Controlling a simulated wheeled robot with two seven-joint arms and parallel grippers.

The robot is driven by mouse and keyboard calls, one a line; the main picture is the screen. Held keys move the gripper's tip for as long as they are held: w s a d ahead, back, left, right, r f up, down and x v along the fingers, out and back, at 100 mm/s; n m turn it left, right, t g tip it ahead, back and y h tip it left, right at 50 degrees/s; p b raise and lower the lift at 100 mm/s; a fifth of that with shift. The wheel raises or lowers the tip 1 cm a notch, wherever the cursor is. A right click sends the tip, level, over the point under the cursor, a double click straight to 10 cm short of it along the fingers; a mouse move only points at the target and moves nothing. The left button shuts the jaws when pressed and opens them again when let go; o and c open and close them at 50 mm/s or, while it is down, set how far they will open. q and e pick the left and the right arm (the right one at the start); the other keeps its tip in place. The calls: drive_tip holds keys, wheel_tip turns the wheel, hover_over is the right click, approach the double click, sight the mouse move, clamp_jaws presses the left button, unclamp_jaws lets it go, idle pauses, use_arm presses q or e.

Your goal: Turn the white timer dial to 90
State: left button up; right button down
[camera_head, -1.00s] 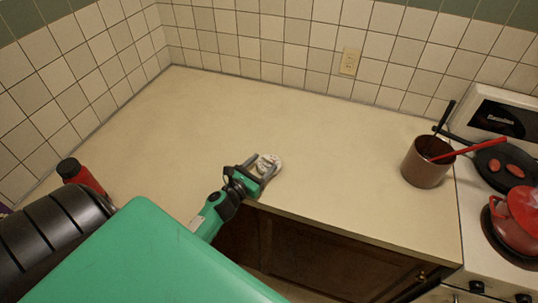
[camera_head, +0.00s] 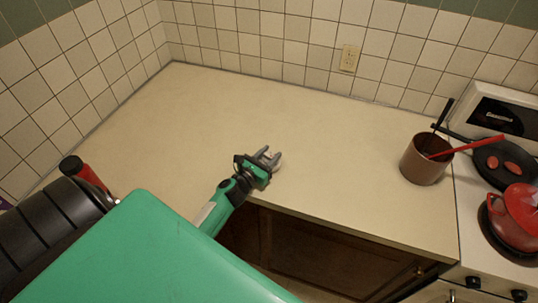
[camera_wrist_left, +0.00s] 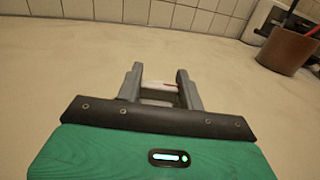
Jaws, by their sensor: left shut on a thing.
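My left gripper (camera_head: 269,157) is over the counter near its front edge. In the left wrist view the gripper (camera_wrist_left: 160,80) is shut on the white timer dial (camera_wrist_left: 158,86), with one finger on each side of it. Only a small part of the white timer shows there, with a red mark on it; the number it points to cannot be read. In the head view the timer is mostly hidden by the fingers. My right gripper is not in view.
The beige counter (camera_head: 210,110) is clear around the gripper. A brown pot (camera_head: 424,161) with utensils stands at the right, beside the stove with a black pan (camera_head: 489,160) and a red pot (camera_head: 518,217). A red bottle with a dark cap (camera_head: 90,176) is at the left.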

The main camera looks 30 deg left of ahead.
use_arm(q)
drive_tip(key=shift+m+h, duration=0.4)
drive_tip(key=shift+h, duration=0.2)
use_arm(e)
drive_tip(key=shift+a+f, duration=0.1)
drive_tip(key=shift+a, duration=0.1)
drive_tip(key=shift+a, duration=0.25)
use_arm(q)
drive_tip(key=o, duration=1)
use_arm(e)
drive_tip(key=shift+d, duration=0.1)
use_arm(q)
drive_tip(key=shift+s+a+f+b, duration=0.15)
drive_tip(key=shift+s+b, duration=0.25)
drive_tip(key=shift+s, duration=0.25)
drive_tip(key=s+b, duration=0.1)
drive_tip(key=s, duration=0.2)
drive_tip(key=s+b, duration=0.1)
drive_tip(key=s, duration=0.3)
drive_tip(key=s+a+b, duration=0.1)
drive_tip(key=s, duration=0.3)
drive_tip(key=shift+a+b, duration=0.1)
drive_tip(key=shift+b, duration=0.25)
drive_tip(key=shift+s+a, duration=0.1)
drive_tip(key=shift+s, duration=0.65)
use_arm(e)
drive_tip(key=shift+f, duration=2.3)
